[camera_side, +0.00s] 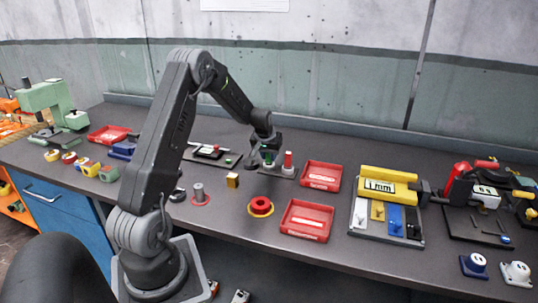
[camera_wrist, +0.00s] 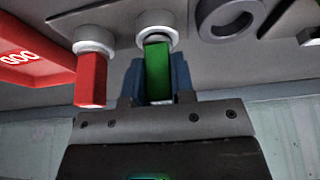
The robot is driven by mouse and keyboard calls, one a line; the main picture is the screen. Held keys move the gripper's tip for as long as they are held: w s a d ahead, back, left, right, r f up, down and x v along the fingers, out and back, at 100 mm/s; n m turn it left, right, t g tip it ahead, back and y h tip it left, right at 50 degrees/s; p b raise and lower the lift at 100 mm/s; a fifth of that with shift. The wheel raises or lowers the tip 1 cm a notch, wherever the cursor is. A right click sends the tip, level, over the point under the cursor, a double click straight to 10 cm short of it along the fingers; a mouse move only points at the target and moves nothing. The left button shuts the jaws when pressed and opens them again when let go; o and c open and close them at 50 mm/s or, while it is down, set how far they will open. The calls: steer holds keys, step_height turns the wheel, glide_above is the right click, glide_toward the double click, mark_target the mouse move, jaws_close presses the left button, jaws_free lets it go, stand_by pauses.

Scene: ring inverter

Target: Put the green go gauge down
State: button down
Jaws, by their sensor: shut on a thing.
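The green go gauge (camera_wrist: 158,68) is between the fingers of my gripper (camera_wrist: 160,88) in the wrist view, and the gripper is shut on it. Its far end is at a white collar (camera_wrist: 157,29); I cannot tell whether it is seated there. In the side view, my gripper (camera_side: 268,153) is low over the dark gauge stand (camera_side: 274,173) at the back of the bench, and the green gauge is small and partly hidden. A red gauge (camera_wrist: 91,78) stands in its own white collar beside it, and also shows in the side view (camera_side: 288,161).
Red trays (camera_side: 322,176) and (camera_side: 307,221) lie right of the stand. A yellow 1 mm fixture (camera_side: 389,185) is further right. Bare bench lies between them.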

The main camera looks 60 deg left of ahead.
steer(key=shift+f, duration=0.15)
steer(key=c, duration=1)
jaws_free()
steer(key=shift+o, duration=0.2)
steer(key=v, duration=1.2)
steer(key=d+r+m, duration=0.2)
steer(key=d+r, duration=0.3)
steer(key=d, duration=0.4)
steer(key=s+d+r+m+t+h, duration=0.1)
steer(key=s+d+r, duration=0.15)
steer(key=d, duration=0.35)
steer(key=s+d+r+m, duration=0.1)
steer(key=s+d+m, duration=0.1)
steer(key=s+d, duration=0.35)
steer(key=s+d+r+m+t+h, duration=0.1)
steer(key=s+d+r, duration=0.1)
steer(key=d, duration=0.5)
steer(key=s+d+f+m+h, duration=0.1)
steer(key=s+d+m, duration=0.2)
steer(key=s+d, duration=0.4)
steer(key=shift+s+f, duration=0.4)
steer(key=shift+s, duration=0.35)
